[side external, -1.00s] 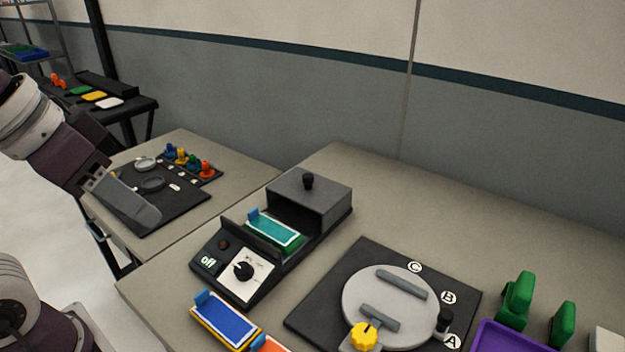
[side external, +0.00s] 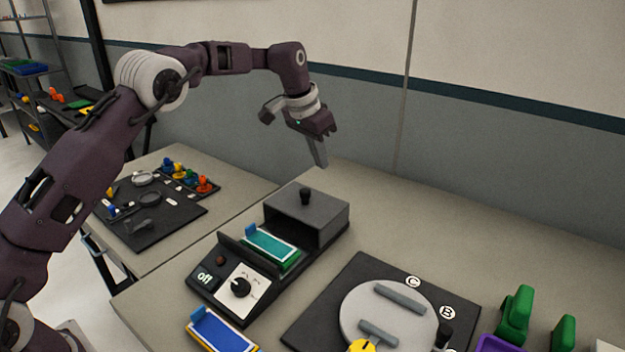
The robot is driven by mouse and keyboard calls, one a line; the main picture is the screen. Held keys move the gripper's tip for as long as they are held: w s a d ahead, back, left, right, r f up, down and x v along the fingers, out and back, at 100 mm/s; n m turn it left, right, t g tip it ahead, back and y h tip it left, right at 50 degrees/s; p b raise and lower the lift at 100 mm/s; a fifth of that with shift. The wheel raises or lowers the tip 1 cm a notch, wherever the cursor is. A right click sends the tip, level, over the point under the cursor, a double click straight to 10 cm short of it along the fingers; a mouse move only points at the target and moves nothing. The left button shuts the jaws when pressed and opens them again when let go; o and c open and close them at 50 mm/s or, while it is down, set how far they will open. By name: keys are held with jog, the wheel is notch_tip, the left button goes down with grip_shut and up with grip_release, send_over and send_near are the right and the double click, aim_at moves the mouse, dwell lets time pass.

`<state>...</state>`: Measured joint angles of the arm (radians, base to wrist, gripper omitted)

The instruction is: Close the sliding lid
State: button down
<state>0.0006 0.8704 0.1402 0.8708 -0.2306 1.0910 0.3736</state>
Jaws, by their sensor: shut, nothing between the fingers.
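The grey sliding lid (side external: 322,221) is a box-like cover with a black knob (side external: 306,196) on top. It sits at the far end of the black device base (side external: 232,307), its near side open. A green block with a teal top (side external: 271,245) lies on the base in front of the lid, uncovered. The base carries a black dial on a white plate (side external: 242,288), an "off" label and a dark red button. My gripper (side external: 320,160) is shut and empty, pointing down in the air above and behind the lid, apart from it.
A round grey turntable (side external: 385,318) on a black mat stands to the right, with green blocks (side external: 516,312) beyond. A blue-topped yellow block (side external: 222,332) lies in front of the device. A second table (side external: 235,180) with small coloured parts is at left.

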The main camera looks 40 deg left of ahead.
send_over(318, 197)
jog(key=w, duration=0.2)
jog(key=f, duration=0.5)
jog(key=shift+w+d+f, duration=0.15)
jog(key=shift+d+f, duration=0.05)
jog(key=shift+f, duration=0.05)
jog(key=s, duration=0.3)
jog(key=shift+a+r, duration=0.2)
jog(key=shift+a, duration=0.2)
jog(key=shift+s, duration=0.45)
jog(key=s, duration=1.2)
jog(key=shift+s+a, duration=0.1)
jog(key=shift+s, duration=0.3)
jog(key=shift+s+f, duration=0.1)
jog(key=shift+s, duration=0.4)
